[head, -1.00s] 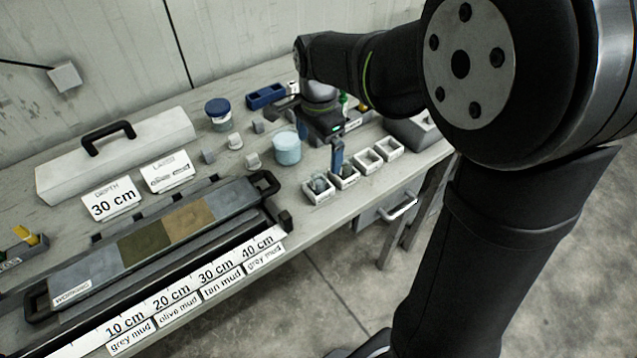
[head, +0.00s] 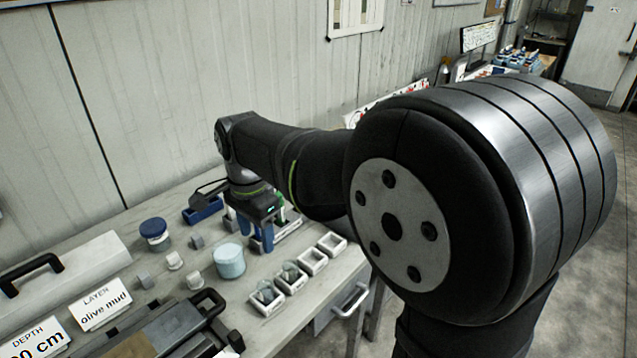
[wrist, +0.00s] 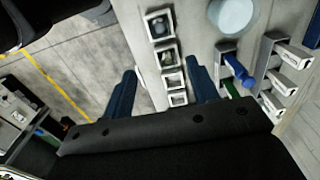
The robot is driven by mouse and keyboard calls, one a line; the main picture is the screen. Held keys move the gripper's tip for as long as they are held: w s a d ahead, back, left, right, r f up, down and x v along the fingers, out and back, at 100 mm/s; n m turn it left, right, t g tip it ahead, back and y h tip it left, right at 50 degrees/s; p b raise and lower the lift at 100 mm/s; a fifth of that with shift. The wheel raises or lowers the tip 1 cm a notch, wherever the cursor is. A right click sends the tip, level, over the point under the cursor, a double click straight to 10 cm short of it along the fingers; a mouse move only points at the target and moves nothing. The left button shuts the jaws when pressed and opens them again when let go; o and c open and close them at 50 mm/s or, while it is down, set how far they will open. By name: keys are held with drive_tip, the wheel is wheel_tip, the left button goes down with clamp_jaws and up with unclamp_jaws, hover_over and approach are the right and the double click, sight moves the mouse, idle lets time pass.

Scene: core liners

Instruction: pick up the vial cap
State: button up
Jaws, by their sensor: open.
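I cannot pick out the vial cap with certainty in either view. Several small grey and white pieces (head: 174,260) lie loose on the bench left of a light-blue jar (head: 229,262); they are too small to name. My gripper (head: 256,242) points down over the bench, right of that jar, with two blue fingers apart. In the wrist view my gripper (wrist: 160,74) is open and empty between the fingers. A row of small white trays (wrist: 158,14) shows between and beyond the fingertips, and they also show in the head view (head: 331,238).
A blue-lidded jar (head: 155,232) and a blue holder (head: 203,210) stand behind. In the wrist view, grey racks (wrist: 262,52) hold white pieces, and a blue piece (wrist: 236,68) lies at right. The bench edge is close to the trays, with floor beyond.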

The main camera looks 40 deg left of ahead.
drive_tip(key=shift+a, duration=0.1)
drive_tip(key=n+y, duration=0.4)
drive_tip(key=n, duration=1.4)
approach(172, 255)
drive_tip(key=shift+y, duration=0.3)
drive_tip(key=x, duration=1)
drive_tip(key=shift+f, duration=0.15)
drive_tip(key=c, duration=1)
